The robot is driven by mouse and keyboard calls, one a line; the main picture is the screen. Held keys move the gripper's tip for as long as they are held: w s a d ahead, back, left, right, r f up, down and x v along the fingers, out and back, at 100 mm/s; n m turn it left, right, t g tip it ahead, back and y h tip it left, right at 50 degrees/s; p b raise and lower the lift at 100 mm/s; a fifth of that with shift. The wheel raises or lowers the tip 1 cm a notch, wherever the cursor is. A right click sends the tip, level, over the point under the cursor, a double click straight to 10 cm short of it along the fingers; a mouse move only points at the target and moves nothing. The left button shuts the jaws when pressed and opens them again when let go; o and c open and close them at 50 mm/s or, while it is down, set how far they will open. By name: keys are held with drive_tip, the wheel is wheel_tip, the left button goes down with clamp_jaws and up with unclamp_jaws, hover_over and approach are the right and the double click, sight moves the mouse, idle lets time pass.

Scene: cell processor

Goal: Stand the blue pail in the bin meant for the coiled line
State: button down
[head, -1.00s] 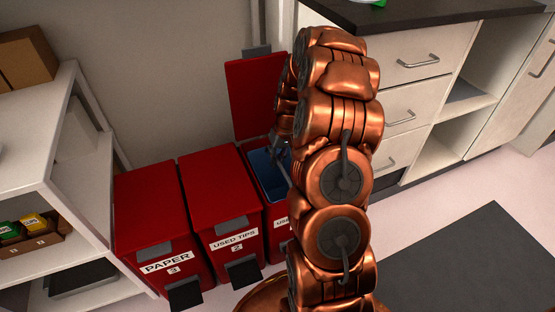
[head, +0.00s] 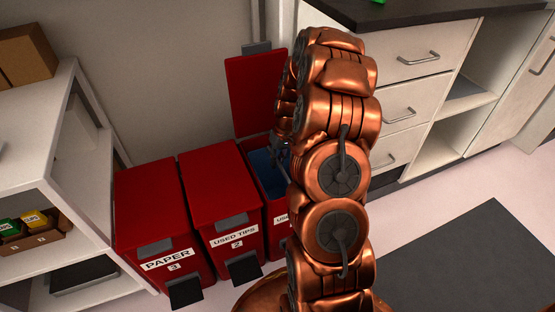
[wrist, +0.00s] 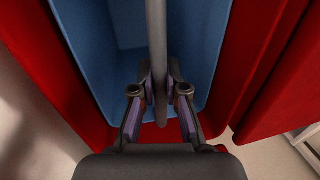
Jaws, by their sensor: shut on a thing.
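The blue pail (head: 262,168) is inside the rightmost red bin (head: 247,150), whose lid (head: 256,95) stands open against the wall. The bin's label is mostly hidden by my arm; only the start, "US", shows. In the wrist view, my gripper (wrist: 160,100) is shut on the grey handle bar (wrist: 157,40) of the pail, above its blue inside (wrist: 200,50). Red bin walls show on both sides of the pail. The pail's bottom is hidden, so I cannot tell whether it rests on the bin floor.
Two closed red bins stand to the left: "USED TIPS 2" (head: 220,200) and "PAPER 3" (head: 155,215). A white shelf (head: 75,170) with small boxes is at far left. White drawers (head: 405,105) stand at right. A dark mat (head: 460,260) lies on the floor.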

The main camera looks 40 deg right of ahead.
drive_tip(key=shift+f, duration=1.95)
drive_tip(key=c, duration=1.1)
unclamp_jaws()
drive_tip(key=shift+r, duration=0.1)
drive_tip(key=r, duration=0.4)
drive_tip(key=d+r, duration=0.1)
drive_tip(key=r, duration=0.2)
drive_tip(key=d+r, duration=0.1)
drive_tip(key=r, duration=0.3)
drive_tip(key=shift+s+d+r, duration=0.15)
drive_tip(key=shift+s+r, duration=0.15)
drive_tip(key=shift+r, duration=0.05)
